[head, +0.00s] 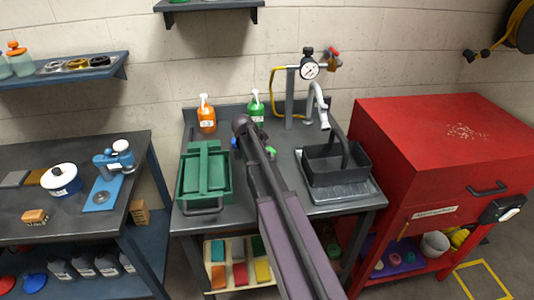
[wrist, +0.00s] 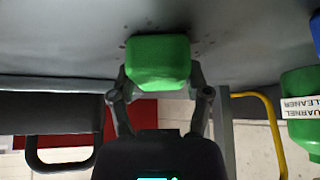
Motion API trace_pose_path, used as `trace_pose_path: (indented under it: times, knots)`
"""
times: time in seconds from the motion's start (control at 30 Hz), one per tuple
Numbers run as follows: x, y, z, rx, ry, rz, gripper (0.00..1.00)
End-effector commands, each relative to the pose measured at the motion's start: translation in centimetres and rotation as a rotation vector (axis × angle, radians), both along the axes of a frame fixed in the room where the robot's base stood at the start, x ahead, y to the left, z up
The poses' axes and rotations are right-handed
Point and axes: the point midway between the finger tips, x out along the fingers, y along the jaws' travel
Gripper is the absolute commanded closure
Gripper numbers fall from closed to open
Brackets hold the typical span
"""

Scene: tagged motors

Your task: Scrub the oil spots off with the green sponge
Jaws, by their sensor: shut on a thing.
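My gripper (wrist: 158,85) is shut on the green sponge (wrist: 158,62), a block with rounded edges. In the wrist view the sponge is at or very near the grey bench top (wrist: 60,35); a small gap cannot be ruled out. Small dark specks, the oil spots (wrist: 207,40), show on the bench top beside the sponge, and some may be hidden under it. In the head view my arm covers most of the gripper, and a bit of the green sponge (head: 270,151) shows beside it, over the middle of the bench.
A green tool box (head: 205,175) stands left of my arm and a black basin (head: 325,170) right. Orange (head: 207,118) and green (head: 257,110) bottles, a gauge (head: 310,67) and a tap (head: 320,105) stand behind. A blue thing (head: 236,154) lies close left of my gripper.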

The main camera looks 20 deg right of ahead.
Motion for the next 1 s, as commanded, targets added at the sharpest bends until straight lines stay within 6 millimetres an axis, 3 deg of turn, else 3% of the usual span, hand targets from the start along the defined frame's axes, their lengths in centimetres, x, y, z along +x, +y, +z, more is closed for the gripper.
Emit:
trace_pose_path:
  times: [0.27, 1.0]
  knots:
    - [0.4, 0.0, -0.1, 0.003, -0.005, 0.002, 0.75]
    - [4.0, -1.1, 0.2, 0.001, -0.002, 0.002, 0.76]
